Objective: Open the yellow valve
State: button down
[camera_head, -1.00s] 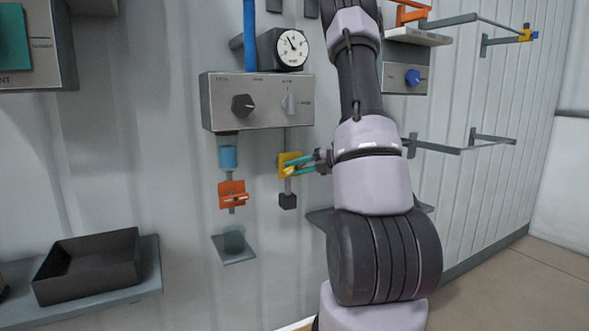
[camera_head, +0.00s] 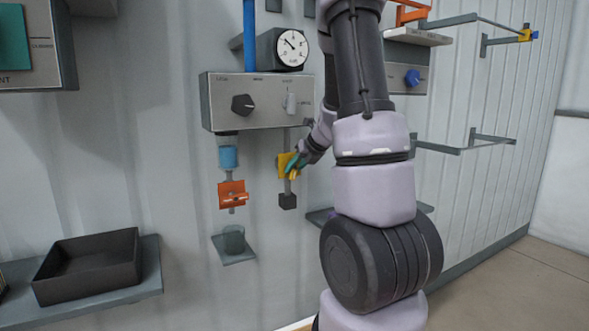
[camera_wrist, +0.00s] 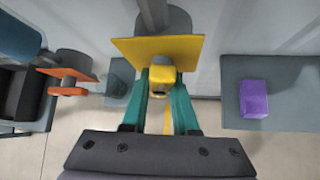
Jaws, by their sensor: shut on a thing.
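The yellow valve (camera_head: 283,165) sits on a thin vertical pipe below the grey control box, above a small dark block. In the wrist view it shows as a yellow plate (camera_wrist: 157,46) with a short yellow handle (camera_wrist: 160,80) sticking out toward me. My gripper (camera_head: 292,163) comes in from the upper right, its teal fingers slanting down and left at the valve. In the wrist view the teal fingers of my gripper (camera_wrist: 161,78) are on either side of the handle, shut on it. The far side of the plate is hidden.
The control box (camera_head: 256,103) with knobs and a gauge (camera_head: 291,48) is just above. A black tray (camera_head: 88,266) lies at lower left. A purple block (camera_wrist: 253,98) rests on a shelf.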

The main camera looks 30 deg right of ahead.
jog(key=shift+n+h, duration=0.5)
jog(key=shift+h, duration=0.5)
jog(key=shift+f, duration=0.1)
jog(key=c, duration=0.7)
grip_release()
jog(key=shift+s, duration=0.1)
